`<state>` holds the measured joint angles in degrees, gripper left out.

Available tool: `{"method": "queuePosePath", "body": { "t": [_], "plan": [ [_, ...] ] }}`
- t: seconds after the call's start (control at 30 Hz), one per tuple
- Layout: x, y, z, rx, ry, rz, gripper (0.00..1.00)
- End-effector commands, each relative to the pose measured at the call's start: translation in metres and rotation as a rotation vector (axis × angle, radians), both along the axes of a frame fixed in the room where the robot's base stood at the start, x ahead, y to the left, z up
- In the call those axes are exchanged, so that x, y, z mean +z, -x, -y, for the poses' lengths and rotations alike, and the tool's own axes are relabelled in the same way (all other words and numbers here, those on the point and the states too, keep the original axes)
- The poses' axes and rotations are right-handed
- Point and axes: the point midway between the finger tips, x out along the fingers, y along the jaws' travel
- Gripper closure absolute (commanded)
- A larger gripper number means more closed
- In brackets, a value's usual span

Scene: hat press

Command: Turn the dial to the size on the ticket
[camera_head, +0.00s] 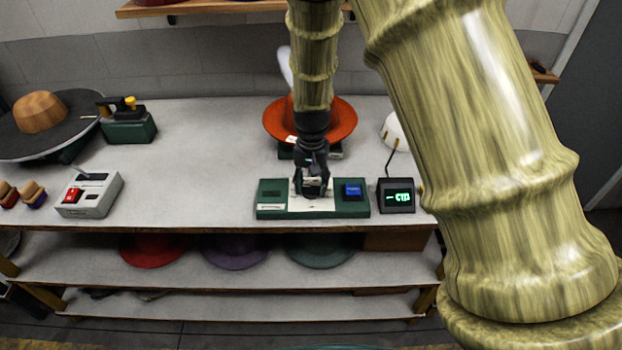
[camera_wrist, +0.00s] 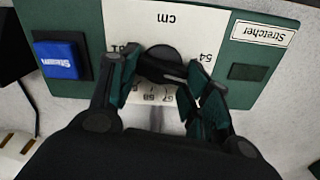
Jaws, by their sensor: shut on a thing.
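The dial is a black knob (camera_wrist: 163,63) on the white scale plate of a green box labelled "Stretcher" (camera_wrist: 285,75). In the wrist view its scale reads upside down, with "cm", 54 at the right and several other numbers, partly hidden by my fingers. My gripper (camera_wrist: 163,72) is shut on the knob, one finger on each side. In the head view my gripper (camera_head: 312,187) points down onto the green box (camera_head: 272,211) and hides the dial. A small white tag (camera_head: 292,139), maybe the ticket, sits by the orange hat; its writing is too small to read.
A blue button (camera_head: 352,190) is on the box's right end. A small black display (camera_head: 396,195) with green characters stands to its right. The orange hat (camera_head: 345,118) is behind. A grey box with a red switch (camera_head: 73,195) is at the left; the table between is clear.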

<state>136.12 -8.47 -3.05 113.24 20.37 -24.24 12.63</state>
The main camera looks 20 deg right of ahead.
Motion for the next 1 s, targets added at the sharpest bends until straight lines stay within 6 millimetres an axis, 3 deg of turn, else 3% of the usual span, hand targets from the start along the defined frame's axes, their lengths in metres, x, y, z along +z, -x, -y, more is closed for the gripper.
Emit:
{"method": "queuePosePath", "body": {
  "t": [0.5, 1.0],
  "plan": [
    [0.0026, 0.0011, 0.0037, -0.44, 0.002, 0.003, 0.76],
    [0.001, 0.0018, 0.0041, -0.614, 0.001, 0.003, 0.76]
  ]
}}
